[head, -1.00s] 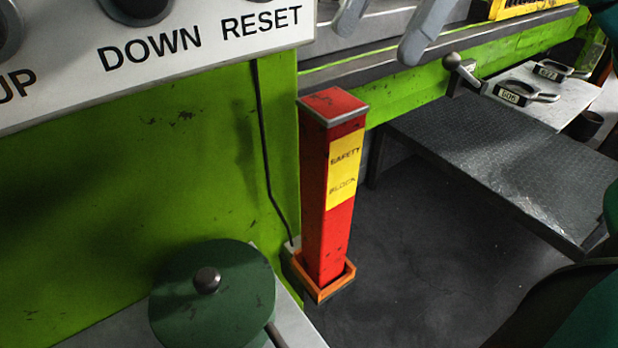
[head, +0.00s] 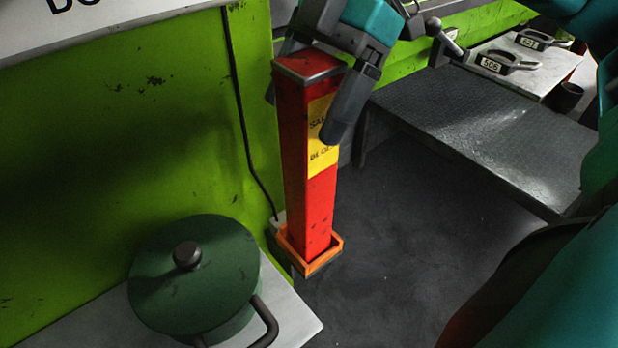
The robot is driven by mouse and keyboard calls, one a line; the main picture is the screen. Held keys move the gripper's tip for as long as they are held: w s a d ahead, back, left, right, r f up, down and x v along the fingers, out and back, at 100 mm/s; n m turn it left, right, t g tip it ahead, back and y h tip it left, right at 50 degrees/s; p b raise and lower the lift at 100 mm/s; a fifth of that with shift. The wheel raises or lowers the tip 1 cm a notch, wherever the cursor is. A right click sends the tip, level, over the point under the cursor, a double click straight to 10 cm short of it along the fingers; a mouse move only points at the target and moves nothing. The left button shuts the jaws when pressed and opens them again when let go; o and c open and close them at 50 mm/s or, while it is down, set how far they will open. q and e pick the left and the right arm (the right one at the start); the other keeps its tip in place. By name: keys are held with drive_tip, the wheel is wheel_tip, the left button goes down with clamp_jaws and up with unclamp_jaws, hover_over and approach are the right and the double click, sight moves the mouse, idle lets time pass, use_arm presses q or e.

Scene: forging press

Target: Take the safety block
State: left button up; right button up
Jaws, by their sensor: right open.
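The safety block (head: 293,150) is a tall red post with a grey-edged top and a yellow label. It stands upright in an orange square holder (head: 318,262) beside the green press frame. My right gripper (head: 308,112) is at the upper part of the block, with its fingers apart. One dark finger lies in front of the block's right side and covers part of the label. The other finger is mostly hidden behind the block's left edge. I cannot tell whether either finger touches it. My left gripper is not in view.
A dark green round lidded pot (head: 195,275) sits on a pale surface at lower left. A dark textured platform (head: 470,130) is at right, with tagged handles (head: 497,62) on a light plate behind it. The green press panel (head: 110,150) borders the block on the left.

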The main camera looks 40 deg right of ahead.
clamp_jaws()
idle(0.8)
drive_tip(key=shift+r, duration=0.1)
